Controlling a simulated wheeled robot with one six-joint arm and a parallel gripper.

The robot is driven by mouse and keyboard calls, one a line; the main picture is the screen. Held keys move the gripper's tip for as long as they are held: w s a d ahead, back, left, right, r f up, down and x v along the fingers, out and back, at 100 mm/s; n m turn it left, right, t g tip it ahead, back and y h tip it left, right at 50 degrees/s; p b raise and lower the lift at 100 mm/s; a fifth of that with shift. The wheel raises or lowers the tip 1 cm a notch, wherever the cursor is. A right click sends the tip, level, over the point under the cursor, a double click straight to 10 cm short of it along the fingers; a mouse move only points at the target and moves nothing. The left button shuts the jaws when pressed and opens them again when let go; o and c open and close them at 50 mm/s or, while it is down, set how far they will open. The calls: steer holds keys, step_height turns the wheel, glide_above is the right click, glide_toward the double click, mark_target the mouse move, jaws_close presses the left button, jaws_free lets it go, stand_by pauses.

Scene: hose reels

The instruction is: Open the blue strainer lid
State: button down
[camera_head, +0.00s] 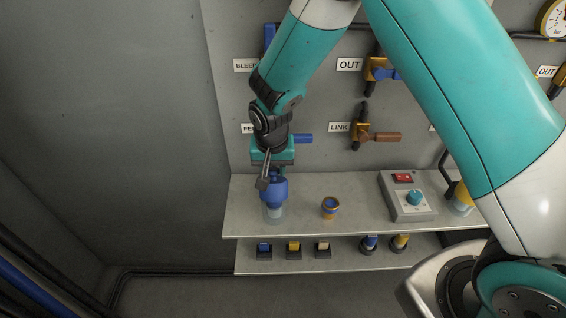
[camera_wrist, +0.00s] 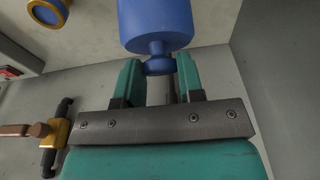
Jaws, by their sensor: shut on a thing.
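The blue strainer lid (camera_head: 273,190) shows at the left of the upper shelf, above a pale see-through cup (camera_head: 274,213). Whether lid and cup are seated tightly cannot be told. My gripper (camera_head: 268,174) reaches down from above and is shut on the narrow knob of the blue lid. In the wrist view the blue lid (camera_wrist: 155,22) is a broad cylinder with a narrow neck and a small knob. The two teal fingers of my gripper (camera_wrist: 158,72) stand on either side of that knob.
A small blue and orange cup (camera_head: 330,207) and a grey control box (camera_head: 407,196) with a teal knob stand to the right on the shelf (camera_head: 310,222). Several small fittings sit on the lower shelf (camera_head: 330,264). Labelled valves with handles, such as LINK (camera_head: 362,136), stick out from the wall panel.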

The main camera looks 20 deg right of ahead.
steer(key=shift+w+d+g+y+p, duration=0.15)
steer(key=shift+w+g+p, duration=0.1)
steer(key=shift+w+g, duration=0.2)
steer(key=shift+w+d+g+y+p, duration=0.15)
steer(key=shift+w+g+p, duration=0.15)
steer(key=shift+g, duration=0.15)
steer(key=c, duration=0.8)
jaws_free()
steer(key=shift+o, duration=0.2)
steer(key=shift+r, duration=0.1)
step_height(320, 180, up, 17)
steer(key=b, duration=0.2)
steer(key=shift+r, duration=0.15)
steer(key=shift+a, duration=0.1)
